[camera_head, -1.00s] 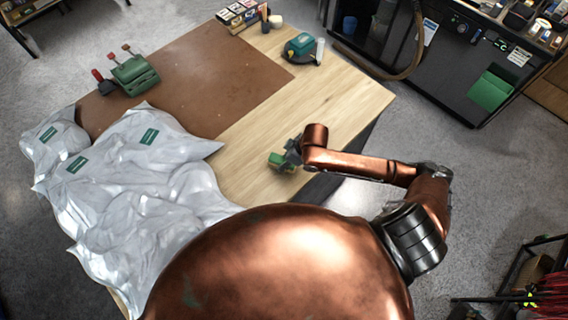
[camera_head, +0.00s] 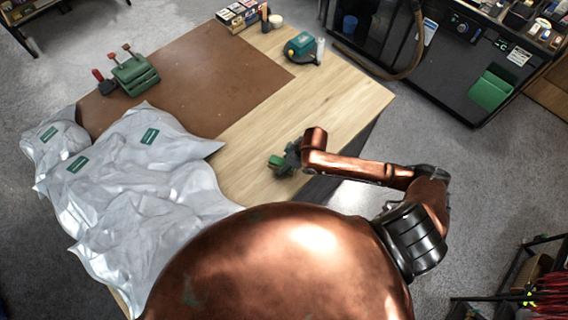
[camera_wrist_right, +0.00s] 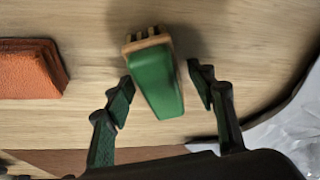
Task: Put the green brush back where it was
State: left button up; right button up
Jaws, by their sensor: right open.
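The green brush (camera_wrist_right: 157,82), with a tan block and tufts at its far end, appears to lie on the bare wood of the table in the right wrist view. My right gripper (camera_wrist_right: 163,90) is open, with one finger on each side of the brush and a visible gap on both sides. In the head view the brush (camera_head: 275,160) is a small green patch, partly hidden by my right gripper (camera_head: 284,161) near the table's right edge. My left gripper is not in view.
A brown-orange block (camera_wrist_right: 30,70) lies left of the brush. A crumpled silvery sheet (camera_head: 150,185) covers the table's left part. A brown mat (camera_head: 205,75), a green rack (camera_head: 135,75) and a teal device (camera_head: 300,45) sit farther back. Bare wood (camera_head: 320,100) lies beyond my gripper.

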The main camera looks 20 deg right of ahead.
jog(key=v, duration=1.2)
jog(key=shift+r, duration=0.1)
